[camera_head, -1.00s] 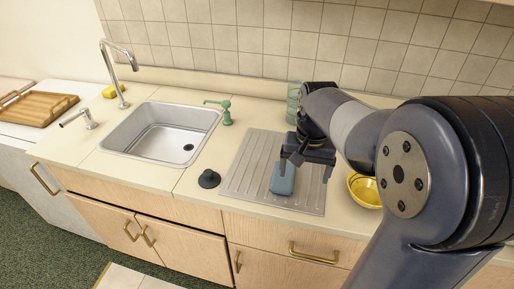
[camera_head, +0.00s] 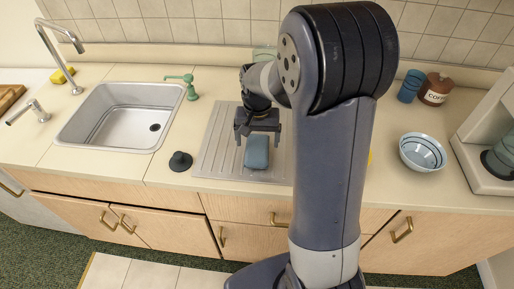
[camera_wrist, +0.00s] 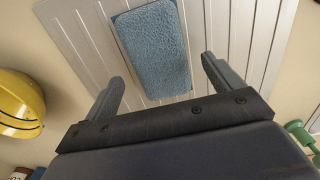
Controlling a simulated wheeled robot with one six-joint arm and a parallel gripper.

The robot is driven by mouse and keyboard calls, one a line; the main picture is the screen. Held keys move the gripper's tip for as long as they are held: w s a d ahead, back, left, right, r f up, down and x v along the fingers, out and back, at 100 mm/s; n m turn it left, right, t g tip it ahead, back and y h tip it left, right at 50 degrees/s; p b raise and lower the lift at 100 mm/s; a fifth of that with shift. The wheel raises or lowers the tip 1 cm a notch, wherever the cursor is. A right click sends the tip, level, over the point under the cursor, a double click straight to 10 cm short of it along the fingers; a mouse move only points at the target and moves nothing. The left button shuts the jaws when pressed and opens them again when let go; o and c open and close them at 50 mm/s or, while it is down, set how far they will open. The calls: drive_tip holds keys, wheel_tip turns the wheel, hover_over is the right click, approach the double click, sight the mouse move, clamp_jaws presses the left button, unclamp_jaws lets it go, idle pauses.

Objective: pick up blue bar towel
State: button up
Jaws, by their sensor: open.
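The blue bar towel (camera_head: 257,152) is a folded, fuzzy blue block lying on the grey ribbed drainboard (camera_head: 215,150) right of the sink. In the wrist view the towel (camera_wrist: 153,50) lies at the top centre, beyond the fingertips. My gripper (camera_head: 257,136) is open and empty, just behind the towel in the head view. In the wrist view the fingers of my gripper (camera_wrist: 162,72) are spread apart, with nothing between them. I cannot tell the exact height of the fingers above the drainboard.
The sink (camera_head: 120,115), green soap pump (camera_head: 187,87) and black stopper (camera_head: 180,161) are to the left. A yellow bowl (camera_wrist: 18,103) shows in the wrist view. A striped bowl (camera_head: 422,152), blue cups (camera_head: 410,86) and cocoa jar (camera_head: 436,89) stand to the right.

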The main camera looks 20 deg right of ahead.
drive_tip(key=shift+f, duration=1.2)
drive_tip(key=c, duration=1.1)
